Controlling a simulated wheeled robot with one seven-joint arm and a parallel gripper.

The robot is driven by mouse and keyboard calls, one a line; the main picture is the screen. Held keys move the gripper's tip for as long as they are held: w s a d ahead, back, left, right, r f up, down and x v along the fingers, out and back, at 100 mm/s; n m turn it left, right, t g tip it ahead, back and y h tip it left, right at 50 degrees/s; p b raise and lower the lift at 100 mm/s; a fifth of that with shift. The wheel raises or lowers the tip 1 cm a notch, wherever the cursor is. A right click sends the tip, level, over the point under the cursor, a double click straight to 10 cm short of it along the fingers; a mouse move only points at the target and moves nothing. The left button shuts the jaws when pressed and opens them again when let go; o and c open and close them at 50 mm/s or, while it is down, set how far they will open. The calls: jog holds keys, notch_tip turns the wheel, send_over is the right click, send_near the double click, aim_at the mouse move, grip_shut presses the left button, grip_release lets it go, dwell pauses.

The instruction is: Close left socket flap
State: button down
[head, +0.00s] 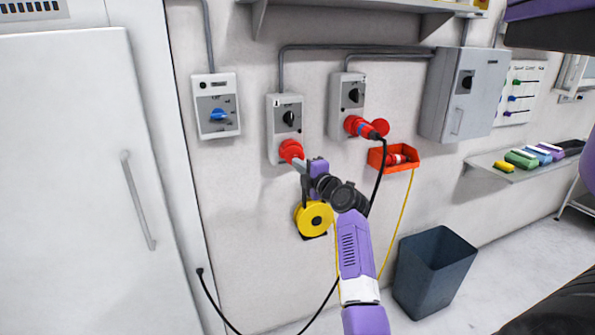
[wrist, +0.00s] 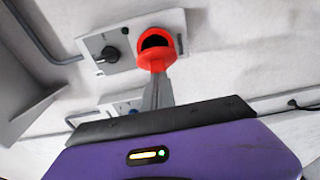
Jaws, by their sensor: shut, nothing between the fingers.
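The left socket (head: 290,150) is red and sits at the bottom of a grey wall box (head: 285,115) with a black knob. In the wrist view the red socket (wrist: 146,58) shows a dark opening in its upper part. In the wrist view the grey fingers of my gripper (wrist: 158,80) reach the red part's lower edge; contact cannot be told for sure.
The right socket box (head: 346,95) holds a red plug (head: 363,128) with a black cable. A blue-knob switch box (head: 217,105) is to the left. An orange bin (head: 404,165), yellow reel (head: 313,220) and dark waste bin (head: 435,270) are nearby.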

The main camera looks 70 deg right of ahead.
jog(key=shift+s+d+f+n+t+y+b, duration=0.25)
jog(key=shift+d+n+t+y+b, duration=0.25)
jog(key=shift+b, duration=1.95)
jog(key=shift+s+d+r+n+t+y+b, duration=0.15)
jog(key=shift+d+n+t+y+b, duration=0.45)
jog(key=shift+b, duration=2.35)
jog(key=shift+s+d+n+y+b, duration=0.2)
jog(key=shift+d+y+b, duration=0.7)
jog(key=shift+b, duration=2.1)
jog(key=shift+s+d+r+n+t+y+b, duration=0.1)
jog(key=shift+d+n+t+y+b, duration=0.65)
jog(key=shift+b, duration=2.2)
jog(key=shift+d+m+g+h, duration=0.25)
jog(key=shift+d+g+h, duration=0.1)
jog(key=shift+g, duration=0.1)
jog(key=shift+a, duration=0.15)
